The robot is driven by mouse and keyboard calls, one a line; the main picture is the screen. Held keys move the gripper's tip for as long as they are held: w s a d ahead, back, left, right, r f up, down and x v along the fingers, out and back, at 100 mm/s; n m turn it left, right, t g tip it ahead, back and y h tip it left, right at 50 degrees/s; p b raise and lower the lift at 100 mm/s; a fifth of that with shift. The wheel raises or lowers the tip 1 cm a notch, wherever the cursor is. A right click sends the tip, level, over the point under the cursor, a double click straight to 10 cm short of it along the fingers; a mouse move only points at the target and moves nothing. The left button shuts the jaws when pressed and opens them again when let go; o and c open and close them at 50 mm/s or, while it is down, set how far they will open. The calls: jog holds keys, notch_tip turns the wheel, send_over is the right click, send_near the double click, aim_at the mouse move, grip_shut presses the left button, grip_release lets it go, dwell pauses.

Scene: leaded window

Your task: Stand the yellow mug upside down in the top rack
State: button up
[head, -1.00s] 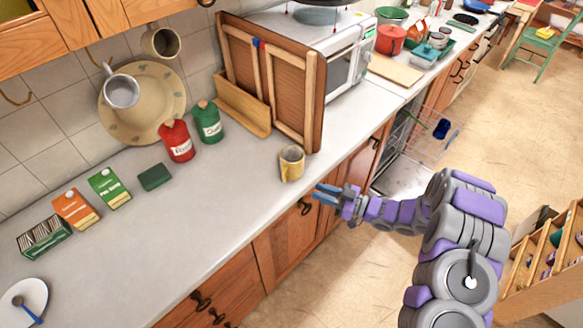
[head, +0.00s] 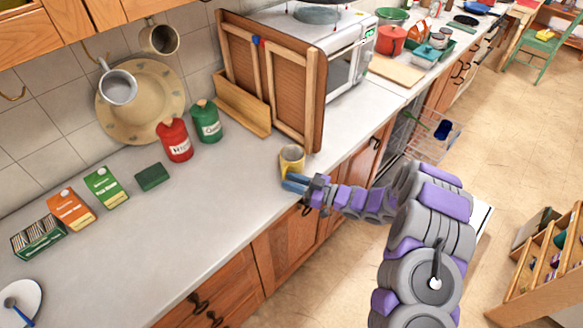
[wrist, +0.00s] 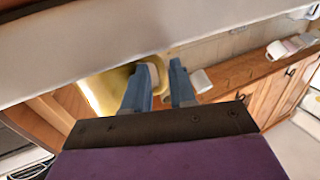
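I cannot tell whether a finger touches the mug. The top rack (head: 433,148) is pulled out of the dishwasher under the counter and holds a dark blue item.
Wooden panels (head: 270,90) stand behind the mug, with a microwave (head: 345,65) beyond. Red (head: 174,142) and green (head: 206,122) canisters stand to the left. The white dishwasher door (head: 482,218) hangs open, partly hidden by my arm.

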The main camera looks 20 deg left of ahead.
jog(key=shift+a, duration=0.45)
jog(key=shift+c, duration=0.2)
grip_shut()
